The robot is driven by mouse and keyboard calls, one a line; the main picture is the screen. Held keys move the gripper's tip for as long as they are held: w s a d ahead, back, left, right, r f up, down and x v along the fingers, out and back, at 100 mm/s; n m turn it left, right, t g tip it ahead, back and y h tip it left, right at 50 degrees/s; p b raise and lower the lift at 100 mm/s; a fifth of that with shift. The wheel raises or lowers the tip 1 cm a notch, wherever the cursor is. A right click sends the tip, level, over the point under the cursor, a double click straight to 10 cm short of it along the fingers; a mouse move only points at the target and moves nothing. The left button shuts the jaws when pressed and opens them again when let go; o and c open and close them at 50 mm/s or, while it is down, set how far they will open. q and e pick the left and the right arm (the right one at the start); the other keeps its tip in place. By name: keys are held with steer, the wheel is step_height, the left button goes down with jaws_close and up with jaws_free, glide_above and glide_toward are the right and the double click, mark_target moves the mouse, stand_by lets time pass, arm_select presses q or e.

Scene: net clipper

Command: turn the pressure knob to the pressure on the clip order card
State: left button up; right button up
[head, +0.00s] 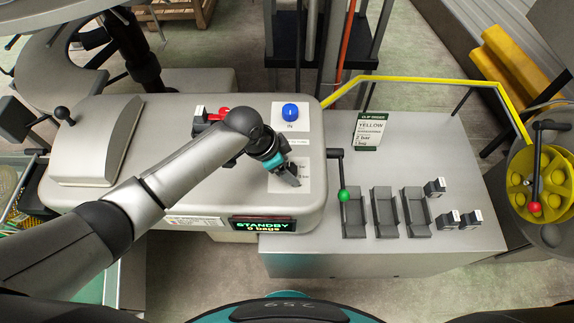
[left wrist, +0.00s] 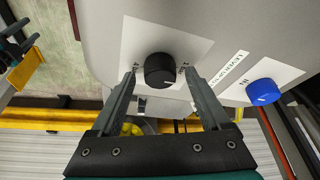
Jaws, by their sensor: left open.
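The black pressure knob (left wrist: 160,70) sits on a white plate on the grey machine (head: 235,185). In the head view my left gripper (head: 292,181) covers the knob. In the left wrist view my left gripper (left wrist: 158,74) is open, its fingertips on either side of the knob with small gaps; I see no clear grip. The knob's pointer and scale are too unclear to read. The clip order card (head: 371,130) stands upright on the grey table; it reads YELLOW and, in smaller print, what looks like 2 bar. My right gripper is not in view.
A blue knob (head: 290,111) is on the same machine, also in the left wrist view (left wrist: 263,92). A display (head: 263,225) reads STANDBY, 0 bags. A lever with a green ball (head: 344,195) and dark trays (head: 384,212) are to the right. A yellow rail (head: 430,80) runs behind.

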arm_select(q)
jaws_close()
stand_by(0.8)
